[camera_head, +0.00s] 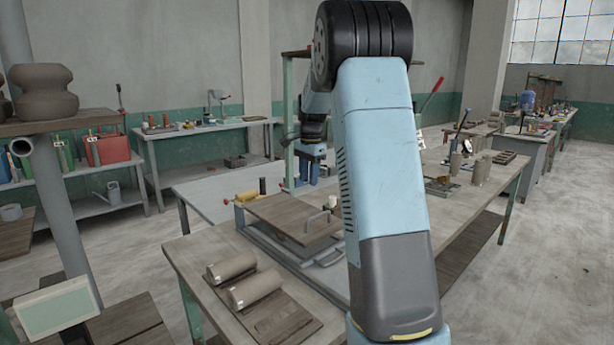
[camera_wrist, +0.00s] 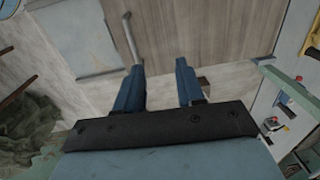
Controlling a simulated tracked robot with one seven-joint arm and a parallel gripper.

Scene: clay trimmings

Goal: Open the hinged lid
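A brown wooden lid (camera_head: 275,212) with a bent metal handle (camera_head: 318,224) lies flat, or nearly so, over a low grey metal frame (camera_head: 270,243) on the workbench. My arm hides its right side. My gripper (camera_head: 313,182) hangs above and behind the lid, its blue fingers pointing down, apart from the handle. In the wrist view my gripper (camera_wrist: 160,75) is open, with a clear gap between the fingers. A metal bar (camera_wrist: 131,38), which looks like a handle, shows just beyond the left fingertip. The hinge cannot be made out.
Two clay rolls (camera_head: 255,288) lie on boards at the bench's front left. A green post (camera_head: 289,130) stands close left of my gripper. Clay pieces and tools (camera_head: 455,165) stand on the right of the bench.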

